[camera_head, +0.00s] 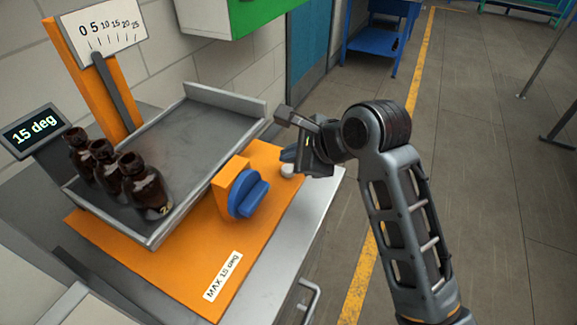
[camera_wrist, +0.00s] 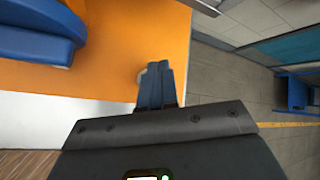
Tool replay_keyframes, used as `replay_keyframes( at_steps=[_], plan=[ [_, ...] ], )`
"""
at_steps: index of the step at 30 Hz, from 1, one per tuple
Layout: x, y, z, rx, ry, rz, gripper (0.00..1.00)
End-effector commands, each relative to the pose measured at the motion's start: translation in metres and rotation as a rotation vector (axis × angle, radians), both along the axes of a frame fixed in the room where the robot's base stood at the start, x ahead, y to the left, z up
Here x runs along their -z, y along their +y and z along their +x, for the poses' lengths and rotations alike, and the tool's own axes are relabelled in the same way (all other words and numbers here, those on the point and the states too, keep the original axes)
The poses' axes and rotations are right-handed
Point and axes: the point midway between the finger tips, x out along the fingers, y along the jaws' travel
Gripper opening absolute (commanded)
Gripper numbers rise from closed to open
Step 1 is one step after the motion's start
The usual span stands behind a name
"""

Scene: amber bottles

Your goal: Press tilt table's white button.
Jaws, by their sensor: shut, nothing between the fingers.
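The tilt table's orange base (camera_head: 185,268) carries a small round white button (camera_head: 289,171) at its far right corner, beside the blue knob (camera_head: 247,194). My gripper (camera_head: 288,155) is shut and empty, with its fingertips right by the button. In the wrist view, my shut fingers (camera_wrist: 157,68) cover most of the white button (camera_wrist: 141,76); only its left edge shows. I cannot tell whether the fingertips touch it.
Several amber bottles (camera_head: 146,187) stand at the tray's low left end. An orange post with an angle scale (camera_head: 103,32) rises behind. Open floor (camera_head: 490,180) lies to the right.

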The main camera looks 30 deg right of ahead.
Motion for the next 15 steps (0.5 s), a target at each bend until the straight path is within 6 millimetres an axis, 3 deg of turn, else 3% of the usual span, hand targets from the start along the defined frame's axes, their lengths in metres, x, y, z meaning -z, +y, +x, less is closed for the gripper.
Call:
replay_keyframes(
  at_steps=[15],
  plan=[
    [0.0065, 0.0004, -0.0003, -0.001, 0.001, 0.000, 0.00]
  ],
)
